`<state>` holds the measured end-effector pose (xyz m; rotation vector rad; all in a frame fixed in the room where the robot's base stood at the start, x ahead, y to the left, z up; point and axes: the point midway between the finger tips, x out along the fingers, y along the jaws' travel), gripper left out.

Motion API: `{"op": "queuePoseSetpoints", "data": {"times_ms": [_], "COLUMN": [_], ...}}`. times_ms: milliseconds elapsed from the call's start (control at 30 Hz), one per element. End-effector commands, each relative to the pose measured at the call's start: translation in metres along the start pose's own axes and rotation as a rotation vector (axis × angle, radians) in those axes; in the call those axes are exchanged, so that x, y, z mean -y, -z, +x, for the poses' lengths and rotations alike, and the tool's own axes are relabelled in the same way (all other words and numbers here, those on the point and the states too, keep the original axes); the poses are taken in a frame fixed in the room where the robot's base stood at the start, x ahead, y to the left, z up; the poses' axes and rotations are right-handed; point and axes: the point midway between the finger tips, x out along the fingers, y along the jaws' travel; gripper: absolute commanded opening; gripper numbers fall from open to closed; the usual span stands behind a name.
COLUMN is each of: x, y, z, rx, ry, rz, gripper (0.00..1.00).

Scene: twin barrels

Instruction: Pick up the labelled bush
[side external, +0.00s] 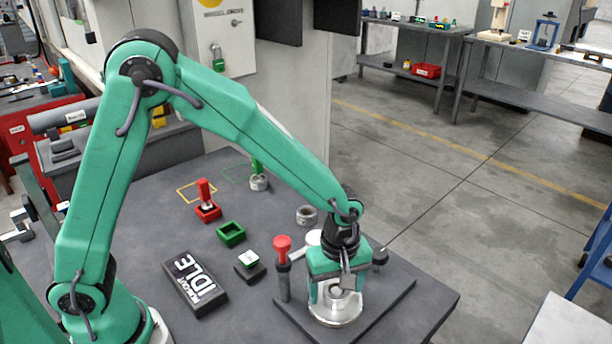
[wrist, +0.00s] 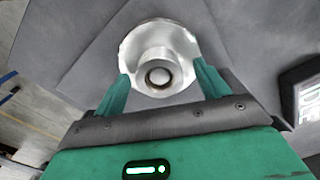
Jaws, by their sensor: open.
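A silver flanged bush (side external: 338,311) stands on the dark raised plate at the table's front right. It also shows in the wrist view (wrist: 160,50), with a round bore in its raised hub. My gripper (side external: 338,288) points down over it. In the wrist view my gripper (wrist: 161,76) is open, with one green finger on each side of the hub. I cannot tell whether the fingers touch it. I can make out no label on this bush. My gripper hides part of it in the side view.
A red-topped pin (side external: 282,256) stands close left of my gripper, and a dark knob (side external: 379,258) close right. A grey ring (side external: 307,215) lies behind. Red (side external: 208,212) and green (side external: 231,234) trays and an IDLE sign (side external: 195,284) are to the left.

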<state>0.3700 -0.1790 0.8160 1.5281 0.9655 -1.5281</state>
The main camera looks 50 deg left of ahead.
Motion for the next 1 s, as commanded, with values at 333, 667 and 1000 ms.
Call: {"op": "queuePoseSetpoints", "data": {"times_ms": [333,667,1000], "x": [-0.0001,-0.0005,-0.0009], "y": [0.0,0.0,0.0], "z": [-0.0004,-0.001,-0.0037], "rx": [0.0,0.0,0.0], "ry": [0.0,-0.002,-0.003], "rz": [0.0,0.0,0.0], "gripper": [0.74,0.14,0.14]}}
